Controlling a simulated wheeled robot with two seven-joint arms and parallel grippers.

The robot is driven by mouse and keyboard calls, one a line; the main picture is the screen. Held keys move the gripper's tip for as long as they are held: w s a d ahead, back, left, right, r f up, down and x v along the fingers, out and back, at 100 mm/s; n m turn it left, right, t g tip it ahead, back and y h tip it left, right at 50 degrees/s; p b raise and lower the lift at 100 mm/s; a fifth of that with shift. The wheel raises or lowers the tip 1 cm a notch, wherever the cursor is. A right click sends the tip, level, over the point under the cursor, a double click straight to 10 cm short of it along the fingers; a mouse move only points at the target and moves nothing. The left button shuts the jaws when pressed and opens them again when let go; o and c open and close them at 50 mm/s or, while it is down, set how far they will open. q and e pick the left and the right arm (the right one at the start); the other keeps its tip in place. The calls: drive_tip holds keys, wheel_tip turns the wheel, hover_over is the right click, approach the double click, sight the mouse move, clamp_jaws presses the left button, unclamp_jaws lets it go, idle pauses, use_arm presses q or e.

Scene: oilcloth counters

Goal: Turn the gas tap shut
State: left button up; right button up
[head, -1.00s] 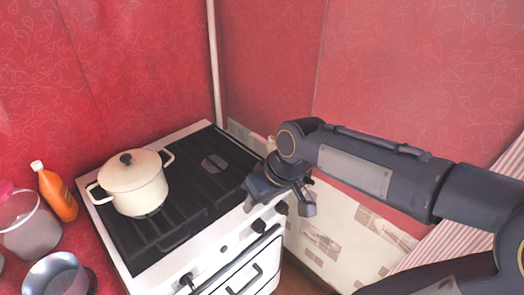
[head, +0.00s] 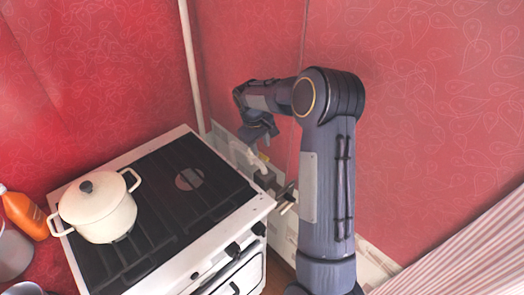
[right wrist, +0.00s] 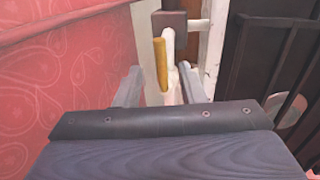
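The gas tap's yellow lever (right wrist: 161,66) stands upright beside a pale pipe (right wrist: 169,42) in the right wrist view. In the head view the tap (head: 262,158) is small and lies behind the stove's right side, close to the red wall. My right gripper (head: 260,138) is just above and beside it. In the right wrist view the two fingers of my right gripper (right wrist: 161,85) are apart, with the lever showing in the gap ahead. I cannot tell whether a finger touches it. My left gripper is not in view.
A white stove (head: 225,222) with black grates carries a cream lidded pot (head: 98,212). An orange bottle (head: 25,214) stands to its left. A white vertical pipe (head: 191,65) runs up the corner. The red wall (head: 430,120) is close beside my right arm.

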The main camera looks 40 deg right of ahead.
sight(263, 155)
drive_tip(key=shift+d+f, duration=0.2)
drive_tip(key=shift+f, duration=0.8)
drive_tip(key=shift+d+f, duration=0.15)
drive_tip(key=shift+f, duration=0.8)
clamp_jaws()
